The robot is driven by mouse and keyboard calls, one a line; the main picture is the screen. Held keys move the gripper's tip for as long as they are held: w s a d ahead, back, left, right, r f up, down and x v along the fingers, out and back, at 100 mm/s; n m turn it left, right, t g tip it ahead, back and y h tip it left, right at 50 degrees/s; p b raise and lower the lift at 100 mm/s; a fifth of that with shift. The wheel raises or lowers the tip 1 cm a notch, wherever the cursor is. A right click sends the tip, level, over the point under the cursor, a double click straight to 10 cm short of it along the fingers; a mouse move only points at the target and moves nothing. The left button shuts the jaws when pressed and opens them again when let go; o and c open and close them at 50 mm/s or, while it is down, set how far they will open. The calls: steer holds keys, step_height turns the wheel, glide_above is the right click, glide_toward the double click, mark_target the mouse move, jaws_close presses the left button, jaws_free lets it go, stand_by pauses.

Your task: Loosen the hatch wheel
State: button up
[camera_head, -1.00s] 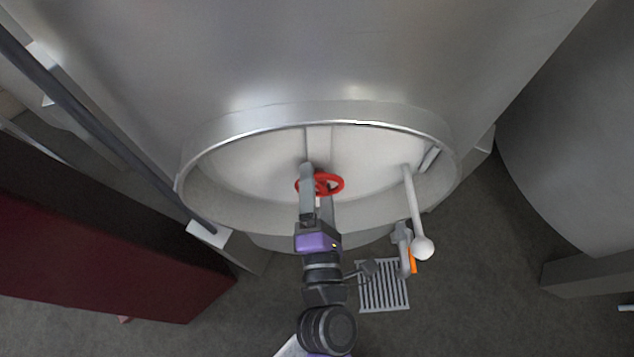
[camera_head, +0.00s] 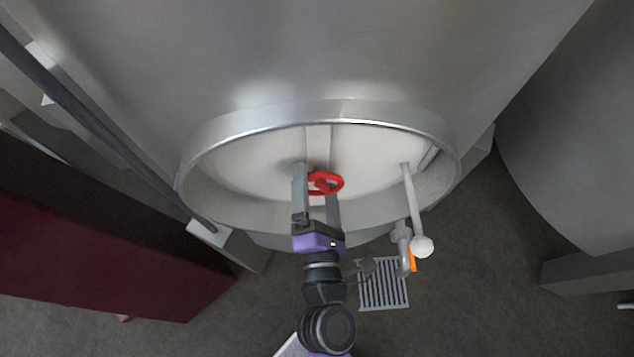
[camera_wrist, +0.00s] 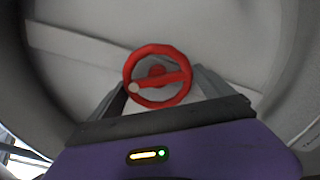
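The red hatch wheel (camera_head: 326,183) sits on the pale round hatch door (camera_head: 250,165) of the steel tank. My gripper (camera_head: 316,180) is in front of it, its two fingers spread apart. In the head view one finger stands at the wheel's left edge and the other is below it. In the wrist view the wheel (camera_wrist: 157,77) shows almost face-on between the open fingers (camera_wrist: 160,82), with a crossbar and a pale knob at its left. Nothing is gripped. Whether a finger touches the rim cannot be told.
A lever with a white ball end (camera_head: 422,246) hangs at the hatch's right side, with a grey and orange fitting by it. A raised metal rim (camera_head: 330,112) surrounds the door. A floor grate (camera_head: 383,292) lies below. A dark red block (camera_head: 100,250) stands left.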

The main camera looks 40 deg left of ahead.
stand_by(0.3)
steer(key=b+v, duration=0.1)
steer(key=v, duration=0.6)
steer(key=shift+s+d+b, duration=0.25)
steer(key=shift+d+b, duration=0.05)
steer(key=shift+b, duration=0.1)
